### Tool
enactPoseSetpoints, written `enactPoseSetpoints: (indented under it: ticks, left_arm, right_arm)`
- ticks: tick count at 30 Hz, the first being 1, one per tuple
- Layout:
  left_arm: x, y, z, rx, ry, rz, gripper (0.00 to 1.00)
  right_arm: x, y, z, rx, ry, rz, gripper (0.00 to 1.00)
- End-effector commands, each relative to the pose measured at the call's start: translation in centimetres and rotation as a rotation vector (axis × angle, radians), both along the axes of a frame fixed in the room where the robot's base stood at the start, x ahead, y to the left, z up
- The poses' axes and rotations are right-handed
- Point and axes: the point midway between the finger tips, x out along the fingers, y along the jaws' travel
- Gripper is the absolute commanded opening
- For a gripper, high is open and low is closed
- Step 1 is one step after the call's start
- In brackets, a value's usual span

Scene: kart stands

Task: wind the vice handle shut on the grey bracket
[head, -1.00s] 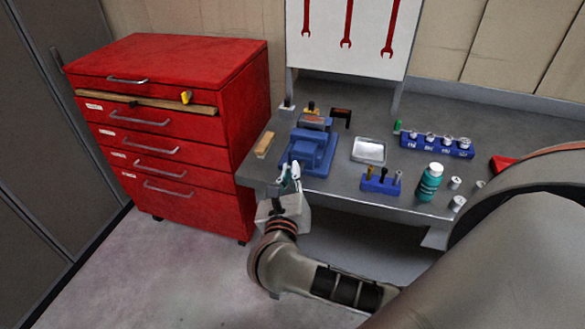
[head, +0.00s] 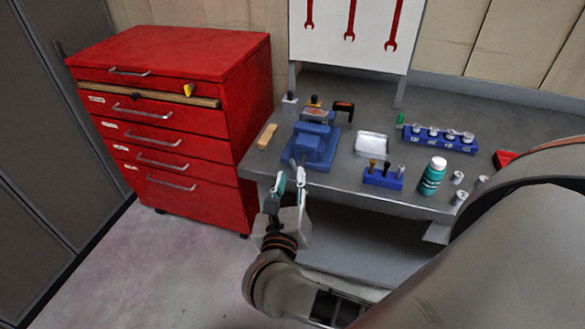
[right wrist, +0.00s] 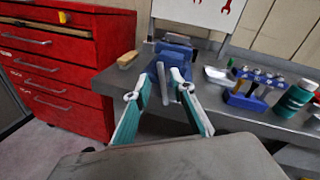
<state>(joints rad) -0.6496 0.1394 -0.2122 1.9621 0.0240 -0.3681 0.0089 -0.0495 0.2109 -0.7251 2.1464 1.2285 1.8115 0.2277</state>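The blue vice (head: 316,143) stands at the front left of the grey workbench. In the right wrist view the vice (right wrist: 178,50) is straight ahead, and its pale grey handle bar (right wrist: 162,82) stands nearly upright at its front. My right gripper (head: 290,174) is just in front of the vice, off the bench edge. In the wrist view its fingertips (right wrist: 161,77) are apart with the bar seen between them; I cannot tell whether they touch it. A grey piece with an orange mark (head: 315,115) shows at the vice's far end; I cannot tell if it is the bracket. My left gripper is out of view.
A red drawer cabinet (head: 190,130) stands left of the bench. A wooden block (head: 267,136) lies left of the vice. A metal tray (head: 372,144), a blue tool holder (head: 383,178) and a teal bottle (head: 433,177) stand to its right.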

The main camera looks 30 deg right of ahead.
Motion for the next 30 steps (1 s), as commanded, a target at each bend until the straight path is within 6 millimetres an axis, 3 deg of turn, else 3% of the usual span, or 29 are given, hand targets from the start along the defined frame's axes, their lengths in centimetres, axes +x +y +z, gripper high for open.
enactPoseSetpoints:
  ticks: [6, 12, 30]
  left_arm:
    - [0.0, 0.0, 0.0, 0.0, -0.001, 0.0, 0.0]
    - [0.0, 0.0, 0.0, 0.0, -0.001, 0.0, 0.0]
    - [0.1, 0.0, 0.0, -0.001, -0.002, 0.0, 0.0]
  right_arm:
    - [-3.3, 2.7, 0.2, 0.003, 0.003, 0.0, 0.24]
    - [-4.9, 3.9, 0.3, 0.0, 0.002, 0.001, 0.24]
    - [-5.2, 4.1, 0.5, -0.003, 0.0, 0.0, 0.24]
